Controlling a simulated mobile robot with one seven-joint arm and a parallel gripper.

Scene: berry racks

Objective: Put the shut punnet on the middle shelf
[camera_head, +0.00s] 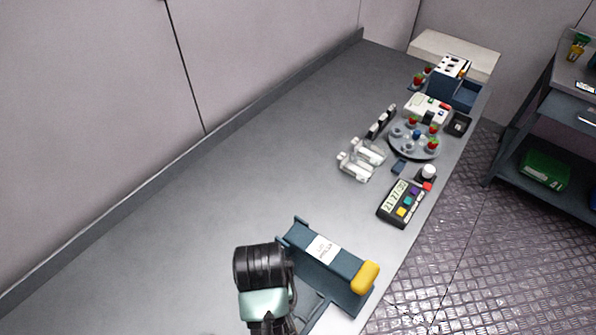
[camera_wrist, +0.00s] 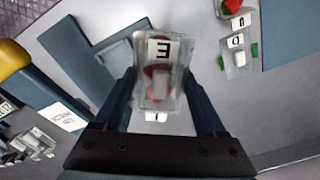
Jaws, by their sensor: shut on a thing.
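A clear punnet (camera_wrist: 150,88) with red fruit inside and a black character on a white label is between the fingers of my gripper (camera_wrist: 160,105) in the wrist view. The gripper is shut on it. The punnet looks closed, but its lid edge is too blurred to check. In the head view my arm's end is at the bottom, and the fingers and punnet are hidden there. A dark shelved unit (camera_head: 562,110) stands at the far right; I cannot tell whether its middle level is the task's middle shelf.
A blue bench device with a yellow end (camera_head: 365,278) is just right of my arm. A keypad (camera_head: 404,203), clear pieces (camera_head: 357,168) and a round fruit tray (camera_head: 397,150) stand farther along the grey bench. The bench's left side is clear. More labelled pieces (camera_wrist: 238,55) show in the wrist view.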

